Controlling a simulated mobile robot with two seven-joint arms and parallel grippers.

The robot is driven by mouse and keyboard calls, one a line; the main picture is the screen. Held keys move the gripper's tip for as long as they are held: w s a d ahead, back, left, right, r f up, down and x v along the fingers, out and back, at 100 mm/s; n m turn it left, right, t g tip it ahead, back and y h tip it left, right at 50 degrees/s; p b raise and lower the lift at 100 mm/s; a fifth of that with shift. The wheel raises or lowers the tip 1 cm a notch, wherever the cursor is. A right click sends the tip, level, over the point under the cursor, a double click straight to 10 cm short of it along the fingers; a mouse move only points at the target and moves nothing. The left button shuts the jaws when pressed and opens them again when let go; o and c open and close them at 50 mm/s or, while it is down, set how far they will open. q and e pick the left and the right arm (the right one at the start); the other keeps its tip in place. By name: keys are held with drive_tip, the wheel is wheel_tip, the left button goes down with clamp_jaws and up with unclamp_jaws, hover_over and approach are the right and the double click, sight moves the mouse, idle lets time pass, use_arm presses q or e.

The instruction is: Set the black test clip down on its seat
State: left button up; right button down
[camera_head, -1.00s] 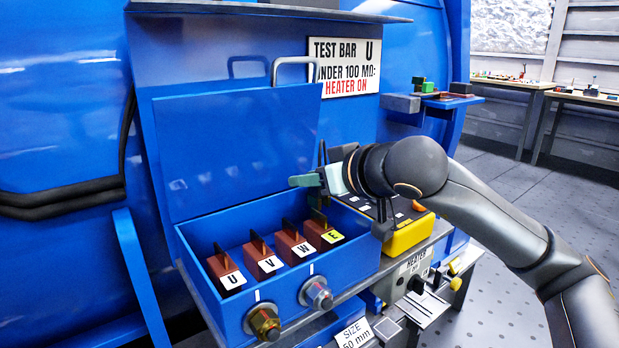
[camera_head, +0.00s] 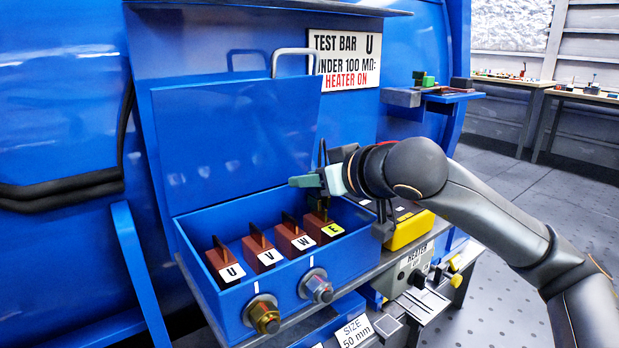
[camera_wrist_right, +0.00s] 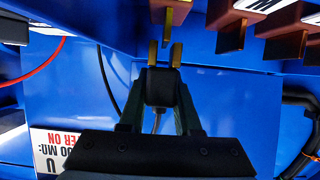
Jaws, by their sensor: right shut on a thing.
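My right gripper (camera_head: 318,181) is over the back right of the open blue box (camera_head: 345,258). It is shut on the black clip (camera_wrist_right: 162,88), which shows in the right wrist view with two brass prongs (camera_wrist_right: 165,53) pointing away from the fingers. In that view the prongs are close to an upright fin (camera_wrist_right: 168,25); I cannot tell if they touch. In the head view the gripper is just above the brown block marked E (camera_head: 323,230). The fingers mostly hide the clip there. I cannot tell which spot is the seat. My left gripper is not in view.
Brown blocks U (camera_head: 225,263), V (camera_head: 261,252) and W (camera_head: 293,240) with upright fins stand in a row left of E. The box's raised lid (camera_head: 235,145) is behind. A yellow instrument (camera_head: 410,230) sits close on the right, under my arm. Cables run near the gripper.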

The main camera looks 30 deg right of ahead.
drive_tip(key=shift+f+b, duration=0.7)
drive_tip(key=shift+f, duration=0.15)
drive_tip(key=c, duration=0.5)
unclamp_jaws()
drive_tip(key=shift+p+v, duration=0.3)
drive_tip(key=shift+v, duration=6)
